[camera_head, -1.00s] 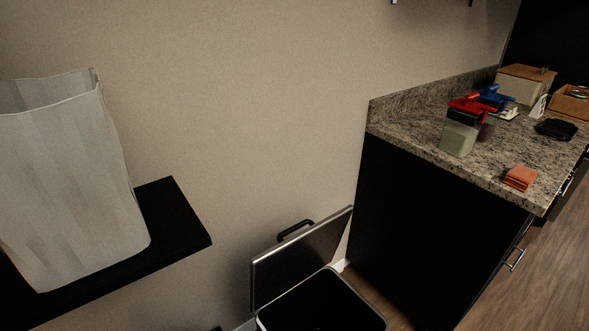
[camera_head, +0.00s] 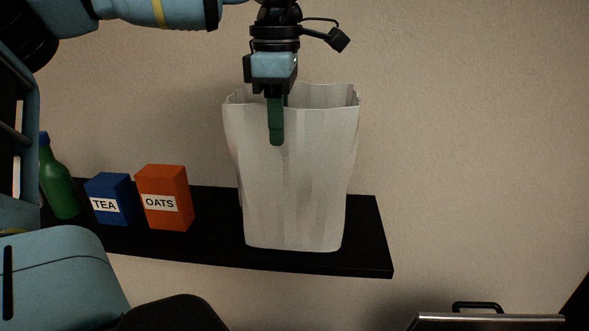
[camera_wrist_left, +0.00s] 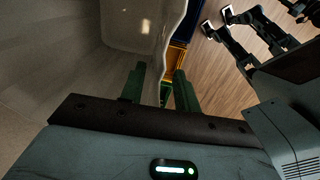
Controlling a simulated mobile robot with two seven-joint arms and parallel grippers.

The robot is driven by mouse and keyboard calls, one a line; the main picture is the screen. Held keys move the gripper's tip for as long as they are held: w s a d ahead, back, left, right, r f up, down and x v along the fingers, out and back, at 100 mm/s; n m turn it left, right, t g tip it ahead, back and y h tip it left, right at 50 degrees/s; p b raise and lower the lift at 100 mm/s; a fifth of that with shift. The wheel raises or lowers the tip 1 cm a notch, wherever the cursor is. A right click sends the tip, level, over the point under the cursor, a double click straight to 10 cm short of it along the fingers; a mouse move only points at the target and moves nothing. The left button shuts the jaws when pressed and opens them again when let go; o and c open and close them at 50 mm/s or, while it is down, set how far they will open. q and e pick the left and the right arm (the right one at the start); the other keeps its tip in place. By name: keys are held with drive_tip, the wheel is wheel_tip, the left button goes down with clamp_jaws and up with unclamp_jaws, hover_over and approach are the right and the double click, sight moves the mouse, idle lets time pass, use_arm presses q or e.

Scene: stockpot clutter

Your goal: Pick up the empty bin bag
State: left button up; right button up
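The empty bin bag (camera_head: 295,195) is pale grey-white, open at the top, and stands upright on the black shelf (camera_head: 370,240). My left gripper (camera_head: 277,138) points down at its near rim. One green finger hangs outside the near wall; the other is mostly hidden behind that wall. In the left wrist view the two green fingers (camera_wrist_left: 161,88) are apart, with the bag's wall (camera_wrist_left: 150,25) reaching between them. I see no clear squeeze on the wall. My right gripper is not in view.
Left of the bag on the shelf are an orange OATS box (camera_head: 165,198), a blue TEA box (camera_head: 110,198) and a green bottle (camera_head: 60,185). The shelf ends just right of the bag. A raised bin lid (camera_head: 490,321) shows below right.

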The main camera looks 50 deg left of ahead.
sight(295, 166)
use_arm(q)
drive_tip(key=shift+a+f, duration=0.1)
drive_tip(key=shift+f, duration=1.25)
drive_tip(key=shift+c, duration=0.3)
clamp_jaws()
